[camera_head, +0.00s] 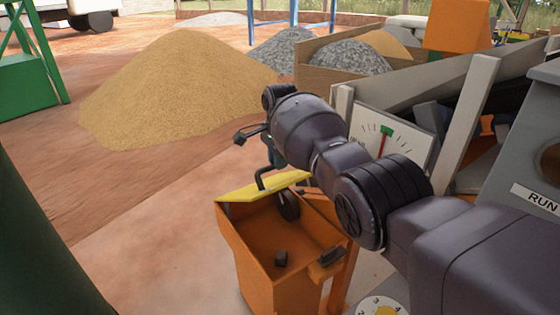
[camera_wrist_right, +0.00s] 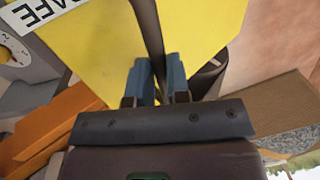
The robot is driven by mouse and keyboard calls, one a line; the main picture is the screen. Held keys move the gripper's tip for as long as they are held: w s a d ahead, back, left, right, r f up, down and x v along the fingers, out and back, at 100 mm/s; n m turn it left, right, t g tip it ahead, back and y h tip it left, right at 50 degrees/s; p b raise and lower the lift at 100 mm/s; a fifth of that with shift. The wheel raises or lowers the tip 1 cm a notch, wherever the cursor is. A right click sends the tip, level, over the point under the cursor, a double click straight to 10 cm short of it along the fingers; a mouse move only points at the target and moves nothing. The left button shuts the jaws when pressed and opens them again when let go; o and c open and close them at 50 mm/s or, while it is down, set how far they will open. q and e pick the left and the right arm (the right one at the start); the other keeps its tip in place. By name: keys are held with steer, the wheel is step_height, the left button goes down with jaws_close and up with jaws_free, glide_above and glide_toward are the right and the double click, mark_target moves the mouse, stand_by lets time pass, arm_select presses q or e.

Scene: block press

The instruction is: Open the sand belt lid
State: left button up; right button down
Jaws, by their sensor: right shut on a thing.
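The sand belt box (camera_head: 258,255) is an orange bin in the lower middle of the head view. Its yellow lid (camera_head: 240,192) is raised along the far edge, and the dark inside of the bin shows. A dark handle (camera_head: 261,181) stands on the lid. My right gripper (camera_head: 273,155) is at this handle, partly hidden by my own wrist. In the right wrist view, the blue fingers of my right gripper (camera_wrist_right: 158,75) are shut around the dark handle bar (camera_wrist_right: 149,28). The yellow lid (camera_wrist_right: 205,25) fills the background there. My left gripper is not in view.
A dial gauge (camera_head: 392,140) with a red needle stands behind my right arm. A grey RUN panel (camera_head: 520,165) is at the right. A sand pile (camera_head: 170,90) and gravel (camera_head: 343,55) lie farther back. Open ground (camera_head: 150,235) lies left of the bin.

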steer(key=shift+s+a+f, duration=0.1)
steer(key=shift+f, duration=0.75)
steer(key=c, duration=1.4)
jaws_free()
steer(key=shift+c, duration=0.2)
steer(key=shift+o, duration=1.1)
steer(key=shift+w+a+f, duration=0.15)
steer(key=shift+w+f, duration=0.05)
steer(key=shift+f, duration=0.05)
steer(key=shift+o, duration=0.6)
steer(key=shift+w+r, duration=0.1)
steer(key=shift+w, duration=0.05)
steer(key=shift+r, duration=0.55)
step_height(320, 180, up, 10)
steer(key=p, duration=0.2)
steer(key=shift+s+d+r, duration=0.25)
steer(key=shift+s+d, duration=0.05)
steer(key=shift+s, duration=0.15)
